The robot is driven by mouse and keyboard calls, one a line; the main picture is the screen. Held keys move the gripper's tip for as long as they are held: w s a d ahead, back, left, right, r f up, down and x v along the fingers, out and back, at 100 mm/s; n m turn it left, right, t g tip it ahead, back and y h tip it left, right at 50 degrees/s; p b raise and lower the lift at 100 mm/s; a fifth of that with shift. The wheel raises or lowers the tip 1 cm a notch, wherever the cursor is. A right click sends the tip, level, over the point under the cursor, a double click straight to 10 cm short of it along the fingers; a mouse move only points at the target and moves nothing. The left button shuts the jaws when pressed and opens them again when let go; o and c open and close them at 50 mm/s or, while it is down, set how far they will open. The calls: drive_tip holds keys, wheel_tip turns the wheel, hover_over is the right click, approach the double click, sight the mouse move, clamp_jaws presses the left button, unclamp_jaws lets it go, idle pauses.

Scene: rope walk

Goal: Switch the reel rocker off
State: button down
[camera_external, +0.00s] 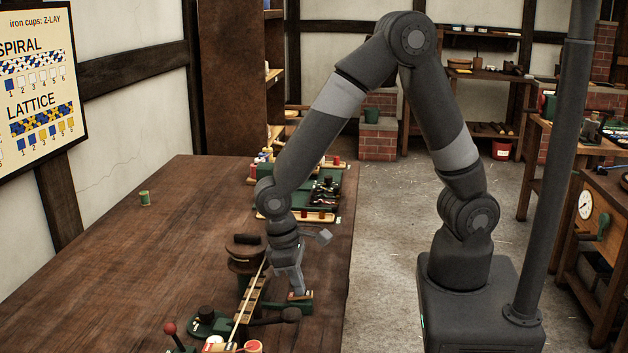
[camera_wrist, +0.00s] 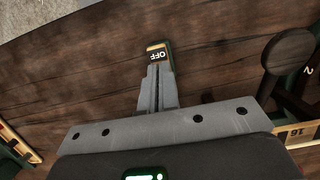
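The reel rocker (camera_external: 301,296) is a small switch on a green base near the right edge of the brown workbench. In the wrist view its dark plate marked OFF (camera_wrist: 156,55) shows just past my fingertips, with green at its side. My gripper (camera_external: 297,290) points down over the rocker. In the wrist view my gripper (camera_wrist: 156,68) has its two fingers together with nothing visible between them. The fingertips overlap the near edge of the OFF plate; I cannot tell whether they press on it. The rest of the rocker is hidden behind the fingers, and its tilt is unclear.
A dark round-ended lever (camera_external: 288,315) lies close in front of the rocker. A wooden numbered strip (camera_external: 252,292) and a dark reel (camera_external: 245,250) stand to the left. A red-knobbed lever (camera_external: 170,329) is at the front. The bench's left side is mostly clear.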

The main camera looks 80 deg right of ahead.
drive_tip(key=v, duration=1.4)
drive_tip(key=shift+s, duration=0.15)
drive_tip(key=shift+s+r, duration=0.2)
drive_tip(key=shift+s, duration=0.05)
drive_tip(key=x, duration=1.4)
